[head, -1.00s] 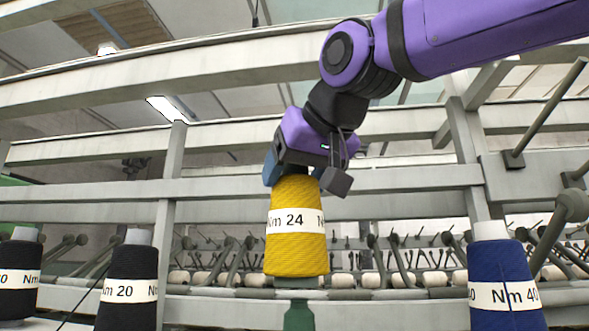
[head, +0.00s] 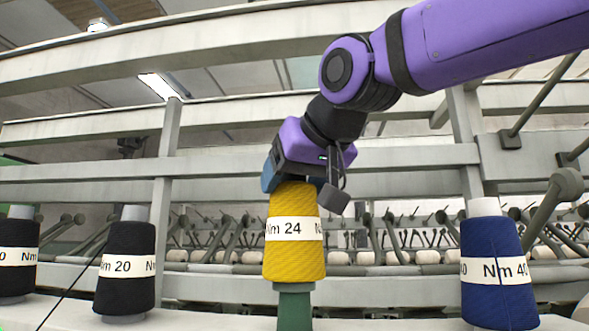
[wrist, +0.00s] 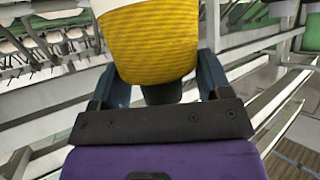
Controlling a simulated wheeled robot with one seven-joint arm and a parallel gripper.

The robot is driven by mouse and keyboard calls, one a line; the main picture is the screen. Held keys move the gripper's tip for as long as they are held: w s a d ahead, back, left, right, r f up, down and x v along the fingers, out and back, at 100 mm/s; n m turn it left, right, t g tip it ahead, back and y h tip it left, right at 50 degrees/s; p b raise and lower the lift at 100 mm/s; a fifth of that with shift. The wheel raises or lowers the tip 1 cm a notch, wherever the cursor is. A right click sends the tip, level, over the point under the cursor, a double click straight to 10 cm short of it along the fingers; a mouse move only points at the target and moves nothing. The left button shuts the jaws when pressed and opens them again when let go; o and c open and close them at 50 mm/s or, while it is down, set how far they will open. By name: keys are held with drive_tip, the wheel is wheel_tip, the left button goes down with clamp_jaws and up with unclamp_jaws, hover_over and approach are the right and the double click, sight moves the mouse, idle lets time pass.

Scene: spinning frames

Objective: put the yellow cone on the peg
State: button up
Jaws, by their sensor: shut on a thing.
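The yellow cone (head: 294,254) is upright in the head view, with a white band marked Nm 24. My gripper (head: 293,184) is shut on its top end from above. In the wrist view the yellow cone (wrist: 155,45) fills the space between the fingers of my gripper (wrist: 157,80). A green peg (head: 294,309) stands directly below the cone in the head view. The cone's base meets the peg's upper part in the picture; I cannot tell whether the peg is inside the cone.
Black cones (head: 126,268) and (head: 16,258) stand at left on a pale ledge (head: 190,317). A blue cone (head: 497,270) marked Nm 40 stands at right. Behind are grey frame rails (head: 400,160) and rows of spindles. The ledge beside the peg is clear.

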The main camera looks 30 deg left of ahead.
sight(295, 217)
drive_tip(key=shift+f, duration=2.6)
drive_tip(key=o, duration=1.6)
drive_tip(key=shift+f, duration=0.1)
drive_tip(key=v, duration=1.1)
drive_tip(key=shift+f, duration=0.1)
